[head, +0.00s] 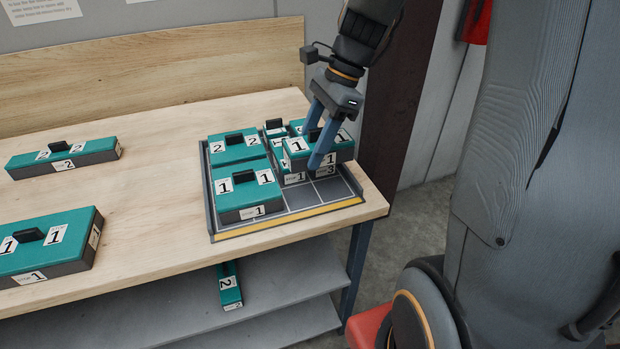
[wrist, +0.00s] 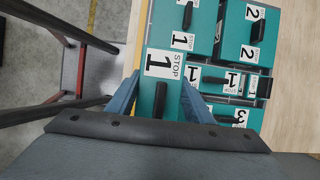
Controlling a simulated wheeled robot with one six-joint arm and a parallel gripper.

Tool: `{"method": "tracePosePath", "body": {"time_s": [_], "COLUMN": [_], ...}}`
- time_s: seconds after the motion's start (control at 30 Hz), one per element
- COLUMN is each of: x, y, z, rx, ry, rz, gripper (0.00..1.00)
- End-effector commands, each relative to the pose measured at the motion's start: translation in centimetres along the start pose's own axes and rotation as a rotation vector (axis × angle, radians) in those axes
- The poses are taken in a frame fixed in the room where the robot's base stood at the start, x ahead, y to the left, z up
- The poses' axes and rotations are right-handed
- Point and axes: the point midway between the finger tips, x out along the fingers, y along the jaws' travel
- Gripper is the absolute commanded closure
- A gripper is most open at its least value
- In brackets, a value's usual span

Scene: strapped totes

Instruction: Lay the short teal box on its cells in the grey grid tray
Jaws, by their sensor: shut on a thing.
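In the wrist view the held box (wrist: 160,66) lies between the two blue fingers, with a "1 STOP" label. Bare cells show at the tray's front right, beside a yellow front strip. The held box and fingers hide part of the boxes behind. The gap beneath the box is hard to judge.
In the tray stand a "2" box (head: 236,147) at back left, a "1" box (head: 247,191) at front left, and smaller teal boxes at back right. Two teal boxes (head: 63,156) (head: 45,247) lie on the left tabletop. Another (head: 229,286) lies on the lower shelf.

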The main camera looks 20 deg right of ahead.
Motion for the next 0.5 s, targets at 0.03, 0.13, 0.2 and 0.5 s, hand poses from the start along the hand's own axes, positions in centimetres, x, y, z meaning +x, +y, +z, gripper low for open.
{"method": "tracePosePath", "body": {"time_s": [0.03, 0.13, 0.2, 0.5], "x": [0.7, 2.3, 3.4, 5.8], "y": [0.1, 0.2, 0.1, 0.1], "z": [-0.2, -0.9, -1.4, -2.4], "rx": [0.002, 0.003, 0.003, 0.002], "ry": [-0.001, 0.000, -0.001, 0.000], "rz": [0.004, 0.006, 0.005, 0.002], "gripper": [0.84, 0.84, 0.84, 0.84]}}
